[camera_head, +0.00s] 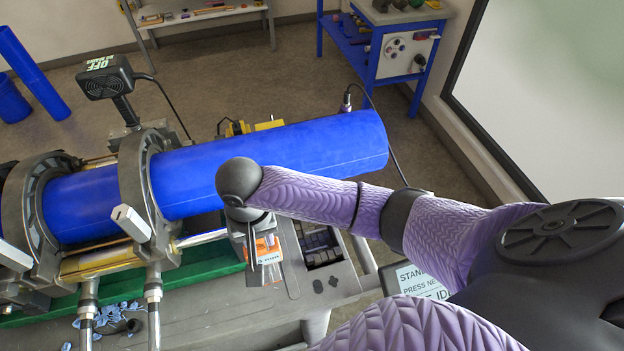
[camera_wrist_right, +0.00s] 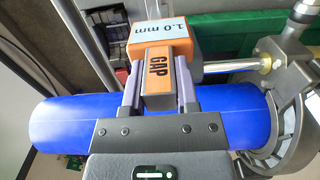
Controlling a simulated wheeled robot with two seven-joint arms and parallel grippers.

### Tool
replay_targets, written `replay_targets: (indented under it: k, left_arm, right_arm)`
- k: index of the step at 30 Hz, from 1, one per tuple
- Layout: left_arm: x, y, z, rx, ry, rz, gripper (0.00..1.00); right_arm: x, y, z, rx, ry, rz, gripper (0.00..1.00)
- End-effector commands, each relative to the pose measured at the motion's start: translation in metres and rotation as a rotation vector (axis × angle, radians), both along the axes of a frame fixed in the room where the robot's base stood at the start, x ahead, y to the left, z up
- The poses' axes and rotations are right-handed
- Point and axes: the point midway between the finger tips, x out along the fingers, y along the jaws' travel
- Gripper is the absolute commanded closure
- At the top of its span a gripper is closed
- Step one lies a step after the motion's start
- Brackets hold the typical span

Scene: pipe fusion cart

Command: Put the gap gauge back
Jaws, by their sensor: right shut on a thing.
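The gap gauge (camera_head: 268,247) is an orange and grey block, marked "GAP" and "1.0 mm" in the right wrist view (camera_wrist_right: 156,73). My right gripper (camera_head: 262,238) is shut on it, with a finger on either side in the right wrist view (camera_wrist_right: 158,90). The gripper points down in front of the blue pipe, above the front of the cart (camera_head: 225,312). The head view does not clearly show whether the gauge touches the surface below. My left gripper is not in view.
The blue pipe (camera_head: 290,150) lies in grey ring clamps (camera_head: 142,180) behind the gripper. A dark compartment holder (camera_head: 318,243) is just right of the gauge. A display (camera_head: 415,280) stands at the right.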

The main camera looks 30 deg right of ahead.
Motion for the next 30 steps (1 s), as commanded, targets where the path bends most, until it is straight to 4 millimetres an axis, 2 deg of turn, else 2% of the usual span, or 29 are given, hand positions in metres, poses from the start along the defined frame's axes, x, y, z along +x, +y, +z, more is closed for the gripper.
replay_targets:
  k: [2,6,15,27,28,30]
  left_arm:
    - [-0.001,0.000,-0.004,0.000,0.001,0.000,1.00]
    - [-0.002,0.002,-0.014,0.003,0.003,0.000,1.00]
    - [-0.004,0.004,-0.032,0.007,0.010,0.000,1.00]
    - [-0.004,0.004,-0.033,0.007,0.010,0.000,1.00]
    - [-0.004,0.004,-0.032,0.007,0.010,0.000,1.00]
    - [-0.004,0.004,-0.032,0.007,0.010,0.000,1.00]
  right_arm:
    - [-0.003,0.001,-0.010,0.002,0.000,0.000,1.00]
    - [-0.005,0.001,-0.046,0.000,0.002,-0.001,1.00]
    - [-0.004,0.001,-0.104,-0.001,-0.001,0.000,1.00]
    - [-0.004,0.001,-0.110,0.001,-0.001,0.000,1.00]
    - [-0.004,0.001,-0.110,0.001,-0.001,0.000,0.56]
    - [-0.004,0.001,-0.110,0.001,-0.001,0.000,0.41]
